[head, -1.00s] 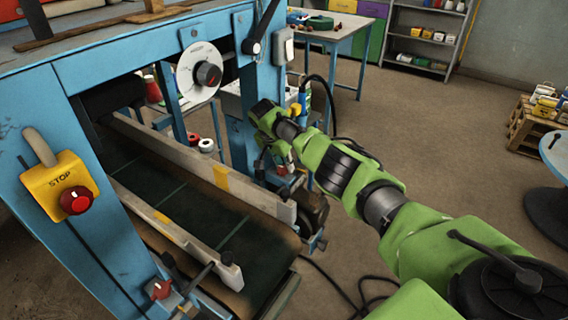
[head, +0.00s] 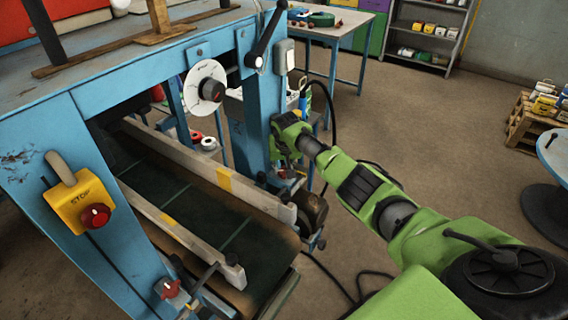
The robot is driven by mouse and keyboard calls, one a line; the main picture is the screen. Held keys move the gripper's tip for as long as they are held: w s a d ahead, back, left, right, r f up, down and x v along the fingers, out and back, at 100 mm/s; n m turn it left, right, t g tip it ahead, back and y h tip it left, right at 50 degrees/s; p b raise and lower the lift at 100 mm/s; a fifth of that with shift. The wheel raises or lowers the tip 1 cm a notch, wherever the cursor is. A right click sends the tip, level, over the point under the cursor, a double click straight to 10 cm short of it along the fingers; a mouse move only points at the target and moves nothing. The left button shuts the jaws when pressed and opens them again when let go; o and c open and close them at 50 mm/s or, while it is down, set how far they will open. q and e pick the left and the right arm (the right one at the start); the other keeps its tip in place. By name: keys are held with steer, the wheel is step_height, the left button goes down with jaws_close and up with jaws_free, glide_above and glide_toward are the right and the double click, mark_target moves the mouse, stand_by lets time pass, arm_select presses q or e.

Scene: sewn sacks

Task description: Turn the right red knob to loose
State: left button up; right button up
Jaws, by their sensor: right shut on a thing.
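My right gripper (head: 281,164) is at the far end of the blue machine's conveyor, beside the blue leg, its fingers pointing down. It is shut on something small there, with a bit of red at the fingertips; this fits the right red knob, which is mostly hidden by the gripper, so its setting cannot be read. Another red knob (head: 171,288) sits on the near side of the conveyor, at its front left, with nothing touching it. My left gripper is not in view.
The dark conveyor belt (head: 190,214) runs between two pale guide rails. A yellow STOP box (head: 77,199) with a red button and a white dial (head: 206,86) are on the blue frame. A black cable hangs beside my right wrist.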

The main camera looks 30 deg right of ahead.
steer(key=n, duration=0.1)
steer(key=n+y, duration=0.1)
steer(key=n, duration=0.1)
steer(key=shift+a+f, duration=0.15)
steer(key=shift+f, duration=0.05)
steer(key=shift+f+n+y+b, duration=0.1)
steer(key=shift+n+y+b, duration=0.3)
steer(key=shift+n+b, duration=0.4)
steer(key=n+y+b, duration=0.1)
steer(key=n+b, duration=0.1)
steer(key=n, duration=0.1)
steer(key=shift+a+f+b, duration=0.1)
steer(key=shift+a+b, duration=0.05)
steer(key=shift+b, duration=0.25)
steer(key=shift+s+a+n+y+b, duration=0.1)
steer(key=shift+n+y+b, duration=0.5)
steer(key=shift+n+b, duration=0.7)
steer(key=shift+r, duration=0.2)
steer(key=o, duration=1.1)
steer(key=shift+r, duration=0.1)
